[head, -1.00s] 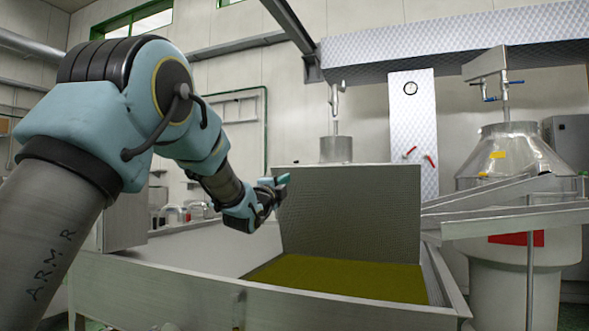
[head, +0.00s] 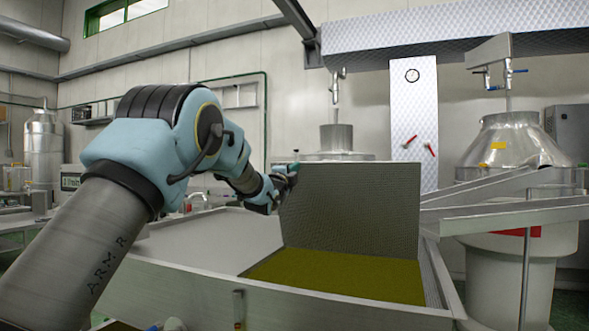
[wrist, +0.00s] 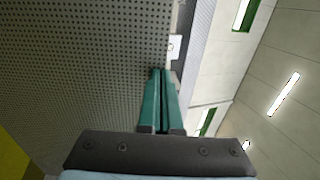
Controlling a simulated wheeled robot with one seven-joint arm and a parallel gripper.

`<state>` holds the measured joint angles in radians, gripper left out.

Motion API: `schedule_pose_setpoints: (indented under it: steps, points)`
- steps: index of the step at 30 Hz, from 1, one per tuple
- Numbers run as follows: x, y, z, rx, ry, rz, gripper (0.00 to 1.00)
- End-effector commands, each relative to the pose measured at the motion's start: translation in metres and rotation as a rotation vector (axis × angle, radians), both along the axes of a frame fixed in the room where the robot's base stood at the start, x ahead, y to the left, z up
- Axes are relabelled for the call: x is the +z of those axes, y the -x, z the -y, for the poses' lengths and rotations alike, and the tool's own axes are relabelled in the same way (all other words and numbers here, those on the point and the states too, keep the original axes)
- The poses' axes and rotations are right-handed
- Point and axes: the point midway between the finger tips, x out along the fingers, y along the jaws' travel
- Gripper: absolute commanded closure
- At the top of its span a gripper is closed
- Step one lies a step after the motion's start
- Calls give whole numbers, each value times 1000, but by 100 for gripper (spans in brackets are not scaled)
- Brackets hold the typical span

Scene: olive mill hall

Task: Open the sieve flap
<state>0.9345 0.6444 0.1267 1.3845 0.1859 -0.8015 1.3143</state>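The sieve flap is a grey perforated panel (head: 350,212). It stands up steeply from the basin, with yellow-green liquid (head: 335,277) in the open area in front of it. My gripper (head: 291,172) is at the flap's upper left corner in the head view. In the wrist view, the perforated flap (wrist: 75,70) fills the left side, close to the fingers. Whether the fingertips touch the flap is unclear.
The metal basin's front wall (head: 270,300) runs across the foreground. A flat pale cover (head: 205,240) lies left of the opening. Sloping metal chutes (head: 510,214) and a large steel vessel (head: 510,150) stand at the right.

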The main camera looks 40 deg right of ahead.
Motion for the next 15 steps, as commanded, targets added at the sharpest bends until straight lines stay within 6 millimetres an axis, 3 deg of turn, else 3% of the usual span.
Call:
schedule_pose_setpoints:
  steps: [6,15]
  points:
    - [20,-14,24,-3,-73,-45,100]
    - [25,-30,49,-2,-158,-100,100]
